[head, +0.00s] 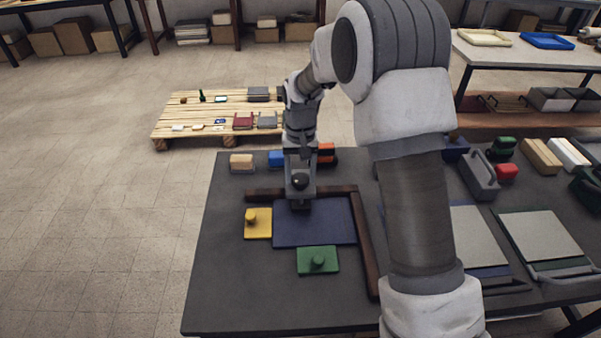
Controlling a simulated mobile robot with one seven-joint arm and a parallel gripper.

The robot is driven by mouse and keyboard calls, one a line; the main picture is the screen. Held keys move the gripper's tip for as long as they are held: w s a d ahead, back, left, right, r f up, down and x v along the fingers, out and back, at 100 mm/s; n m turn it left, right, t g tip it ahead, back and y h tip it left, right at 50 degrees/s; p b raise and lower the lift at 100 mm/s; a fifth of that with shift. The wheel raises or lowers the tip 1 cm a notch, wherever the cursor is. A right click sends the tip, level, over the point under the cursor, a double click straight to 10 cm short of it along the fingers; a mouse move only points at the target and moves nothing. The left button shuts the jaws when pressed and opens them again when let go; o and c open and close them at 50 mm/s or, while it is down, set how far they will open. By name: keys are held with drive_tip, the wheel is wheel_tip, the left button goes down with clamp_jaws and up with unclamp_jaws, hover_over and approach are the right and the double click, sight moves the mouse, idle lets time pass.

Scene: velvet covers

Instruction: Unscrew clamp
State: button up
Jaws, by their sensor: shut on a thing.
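My gripper (300,202) points down at the upper left edge of a flat dark blue panel (325,230) on the grey table. It is shut on a small dark piece, mostly hidden by the fingers; I cannot tell its full shape or whether it is the clamp. A yellow plate with a round knob (258,228) lies at the panel's left edge. A green plate with a round knob (318,262) lies at its front edge. A brown L-shaped rail (364,245) runs along the panel's back and right sides.
Tan (241,162), blue (276,158) and orange (326,152) blocks stand along the table's back. My arm hides the table's middle. At right lie framed panels (545,238) and a grey handled tray (478,175). The table's front left (235,300) is clear.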

sight(300, 178)
drive_tip(key=n, duration=0.4)
drive_tip(key=shift+r+n, duration=0.1)
drive_tip(key=shift+n, duration=0.2)
drive_tip(key=shift+n+p, duration=0.55)
drive_tip(key=shift+n, duration=1.75)
drive_tip(key=o, duration=1.4)
wheel_tip(300, 178, up, 17)
drive_tip(key=shift+r+p, duration=0.2)
drive_tip(key=shift+p, duration=0.4)
